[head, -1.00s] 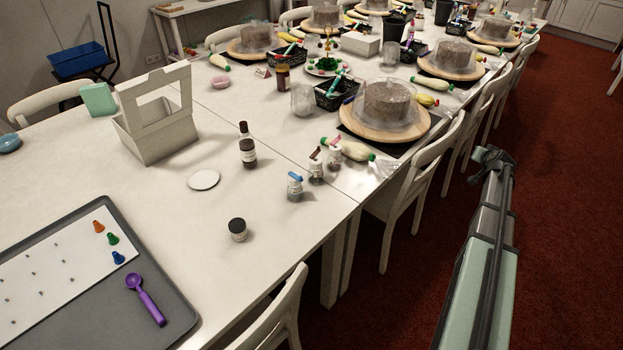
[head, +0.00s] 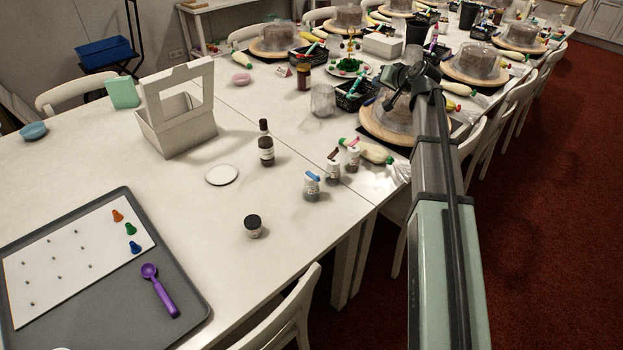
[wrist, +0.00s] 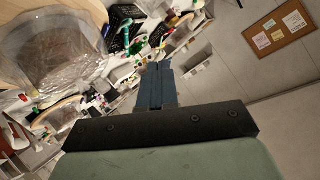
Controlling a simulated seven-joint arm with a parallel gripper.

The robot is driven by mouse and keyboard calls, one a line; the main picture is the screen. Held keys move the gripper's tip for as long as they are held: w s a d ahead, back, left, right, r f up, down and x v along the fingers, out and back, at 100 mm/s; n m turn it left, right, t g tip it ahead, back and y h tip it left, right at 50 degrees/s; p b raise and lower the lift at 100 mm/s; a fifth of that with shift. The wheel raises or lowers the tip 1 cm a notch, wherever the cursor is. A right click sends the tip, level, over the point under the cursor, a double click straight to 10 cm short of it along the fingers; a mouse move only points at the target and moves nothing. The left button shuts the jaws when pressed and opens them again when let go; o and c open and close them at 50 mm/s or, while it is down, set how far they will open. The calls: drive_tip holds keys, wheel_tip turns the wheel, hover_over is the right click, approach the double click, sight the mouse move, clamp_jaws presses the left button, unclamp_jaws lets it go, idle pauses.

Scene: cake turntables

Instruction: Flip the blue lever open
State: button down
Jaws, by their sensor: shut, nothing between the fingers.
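A small clear jar (head: 312,187) with a blue lever (head: 313,176) on its top stands on the white table in the head view. The blue lever looks low and close to flat across the jar's top; its exact angle is too small to tell. Two similar jars stand just behind it to the right, one with a dark reddish top (head: 333,164). My gripper (wrist: 158,66) is shut and empty in the wrist view, its two fingers together. In the head view my arm's end is well behind and right of the jars, over a covered cake. The blue lever is not visible in the wrist view.
A dark bottle (head: 266,150), a white disc (head: 222,175) and a black-lidded jar (head: 253,226) stand near the jars. A white bottle with a green cap (head: 368,151) lies behind them. The table in front of the blue-lever jar is clear.

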drive_tip(key=s+a+f+m+g, duration=0.1)
drive_tip(key=s+a+f+g, duration=0.15)
drive_tip(key=a, duration=0.35)
drive_tip(key=s+a+f+m+g, duration=0.1)
drive_tip(key=s+a+f, duration=0.15)
drive_tip(key=a, duration=0.35)
drive_tip(key=m+g+h, duration=0.4)
drive_tip(key=m+h, duration=0.3)
drive_tip(key=m, duration=0.2)
approach(313, 175)
drive_tip(key=w+a, duration=0.1)
drive_tip(key=a, duration=0.2)
drive_tip(key=s+a+r+m+h, duration=0.1)
drive_tip(key=s+a+m+h, duration=0.1)
drive_tip(key=s+m+h, duration=0.2)
drive_tip(key=shift+s+r+m+h, duration=0.3)
drive_tip(key=shift+s+m, duration=1.6)
drive_tip(key=shift+s, duration=0.8)
drive_tip(key=shift+f, duration=0.1)
drive_tip(key=w+d+f, duration=0.6)
drive_tip(key=w+f, duration=0.1)
drive_tip(key=f, duration=0.1)
